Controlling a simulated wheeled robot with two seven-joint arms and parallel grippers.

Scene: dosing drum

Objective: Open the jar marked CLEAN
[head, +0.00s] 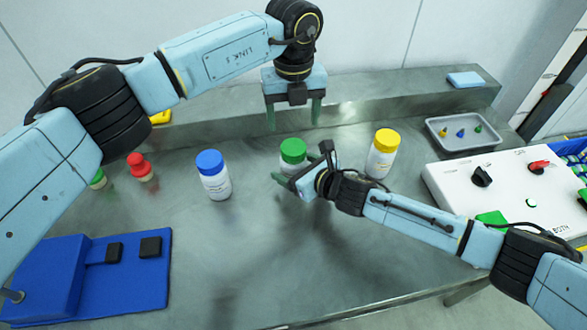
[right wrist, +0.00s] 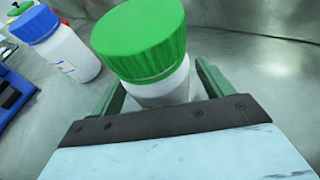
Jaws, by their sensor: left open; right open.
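Three white jars stand upright on the steel table: one with a blue lid (head: 213,175), one with a green lid (head: 293,152) and one with a yellow lid (head: 383,153). All three lids are on. I cannot read which is marked CLEAN. My right gripper (head: 303,167) is open at the green-lidded jar. In the right wrist view that jar (right wrist: 150,60) stands between the two green fingers, which look apart from it; its lower part is hidden. My left gripper (head: 294,112) is open and empty, pointing down above and behind the green lid.
A blue fixture (head: 90,285) lies at the front left. Small red-topped (head: 140,167) and green-topped (head: 97,180) items stand behind it. A grey tray (head: 462,147) with small parts and a white control box (head: 450,180) are at the right. The front middle is clear.

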